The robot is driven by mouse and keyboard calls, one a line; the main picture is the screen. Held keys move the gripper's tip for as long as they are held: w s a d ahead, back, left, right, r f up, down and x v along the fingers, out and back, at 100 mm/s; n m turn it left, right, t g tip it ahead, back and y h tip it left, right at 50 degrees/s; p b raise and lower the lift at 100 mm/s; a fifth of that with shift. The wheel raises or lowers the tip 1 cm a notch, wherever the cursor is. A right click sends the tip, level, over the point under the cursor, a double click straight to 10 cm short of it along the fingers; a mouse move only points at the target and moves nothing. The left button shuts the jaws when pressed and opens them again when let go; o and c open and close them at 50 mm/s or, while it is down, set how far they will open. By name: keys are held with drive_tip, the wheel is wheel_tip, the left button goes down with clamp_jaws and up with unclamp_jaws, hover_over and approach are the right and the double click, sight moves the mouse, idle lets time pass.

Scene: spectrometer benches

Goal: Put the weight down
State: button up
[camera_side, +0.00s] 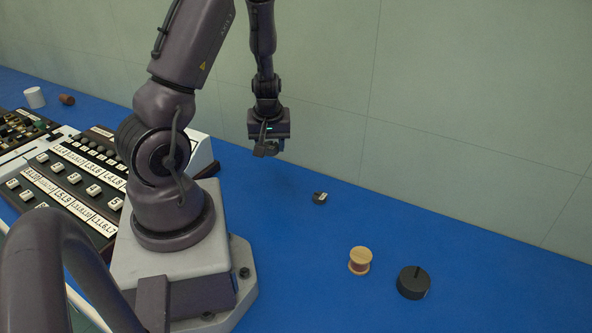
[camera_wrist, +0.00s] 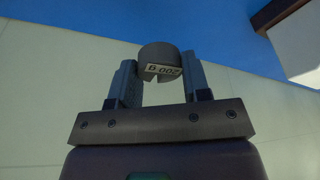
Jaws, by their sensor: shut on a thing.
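In the wrist view, a dark grey round weight (camera_wrist: 158,58) with a slot and a pale label sits between the two fingers of my gripper (camera_wrist: 160,83). The label appears upside down and seems to read 200 G. My gripper is shut on this weight. In the side view, my gripper (camera_side: 267,149) hangs above the blue bench near the back wall, clear of the surface. The held weight is hard to tell from the dark fingers there. Another small dark weight-like piece (camera_side: 320,198) with a pale mark lies on the bench, to the right of and below my gripper.
A wooden spool (camera_side: 360,261) and a larger black disc (camera_side: 413,282) stand at the front right. A control panel (camera_side: 75,180) with labelled switches is at the left. A white cylinder (camera_side: 35,97) and a brown cylinder (camera_side: 67,99) stand behind it. Bare blue bench (camera_side: 270,205) lies below my gripper.

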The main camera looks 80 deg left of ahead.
drive_tip(key=shift+d+r, duration=0.1)
drive_tip(key=shift+r, duration=0.15)
drive_tip(key=w+d+r+m+t, duration=0.2)
drive_tip(key=w+d+m, duration=0.3)
drive_tip(key=w+d, duration=0.4)
drive_tip(key=d+r+m+h, duration=0.1)
drive_tip(key=d+m, duration=0.2)
drive_tip(key=d, duration=0.7)
drive_tip(key=m, duration=0.2)
hover_over(375, 219)
drive_tip(key=s, duration=0.1)
drive_tip(key=shift+h, duration=0.3)
drive_tip(key=f, duration=0.9)
drive_tip(key=shift+s+d, duration=0.2)
drive_tip(key=shift+d, duration=0.05)
drive_tip(key=shift+w+f, duration=0.15)
drive_tip(key=shift+f, duration=0.05)
drive_tip(key=shift+s+x, duration=0.2)
drive_tip(key=shift+x, duration=1.45)
